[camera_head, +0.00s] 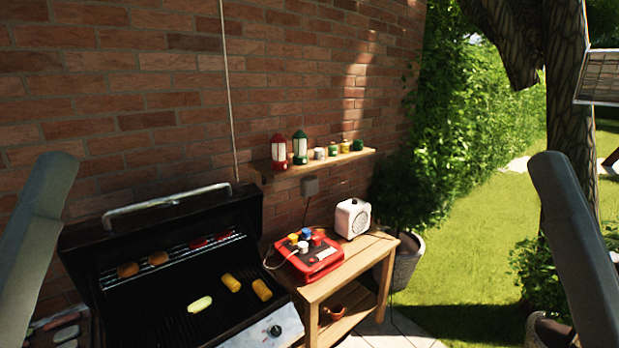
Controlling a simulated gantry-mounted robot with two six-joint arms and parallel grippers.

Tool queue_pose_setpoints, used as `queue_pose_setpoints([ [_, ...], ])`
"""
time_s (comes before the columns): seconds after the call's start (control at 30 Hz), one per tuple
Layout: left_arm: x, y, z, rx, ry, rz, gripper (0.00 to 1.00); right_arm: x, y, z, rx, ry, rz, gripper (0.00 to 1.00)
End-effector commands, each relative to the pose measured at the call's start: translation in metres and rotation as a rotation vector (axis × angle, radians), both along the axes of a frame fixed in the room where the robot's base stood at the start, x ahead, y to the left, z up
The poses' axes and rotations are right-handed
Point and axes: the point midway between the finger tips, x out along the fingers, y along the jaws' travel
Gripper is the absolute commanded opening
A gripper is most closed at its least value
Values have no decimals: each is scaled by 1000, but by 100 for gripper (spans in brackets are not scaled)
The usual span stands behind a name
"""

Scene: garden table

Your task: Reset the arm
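Two grey arm links of mine show, one at the left edge and one at the right edge of the head view. Both run down out of the picture at the bottom. Neither gripper is visible, so I cannot see whether they hold anything. No object is named by the task.
An open black grill (180,270) with corn and other food stands at the lower left. A wooden side table (372,258) holds a red box (312,262) and a white speaker (352,217). A wall shelf (318,165) carries lanterns and jars. Grass lies open at right.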

Motion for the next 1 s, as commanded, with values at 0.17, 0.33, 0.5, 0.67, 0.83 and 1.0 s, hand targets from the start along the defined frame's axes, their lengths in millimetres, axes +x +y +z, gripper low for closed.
queue_pose_setpoints([
  [0.17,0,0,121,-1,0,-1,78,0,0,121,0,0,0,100],
  [0.33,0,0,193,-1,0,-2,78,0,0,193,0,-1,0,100],
  [0.5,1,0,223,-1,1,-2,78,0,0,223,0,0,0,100],
  [0.67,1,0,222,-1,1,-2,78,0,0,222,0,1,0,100],
  [0.83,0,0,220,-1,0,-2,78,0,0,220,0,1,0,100],
  [1.0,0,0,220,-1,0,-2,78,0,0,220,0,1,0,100],
])
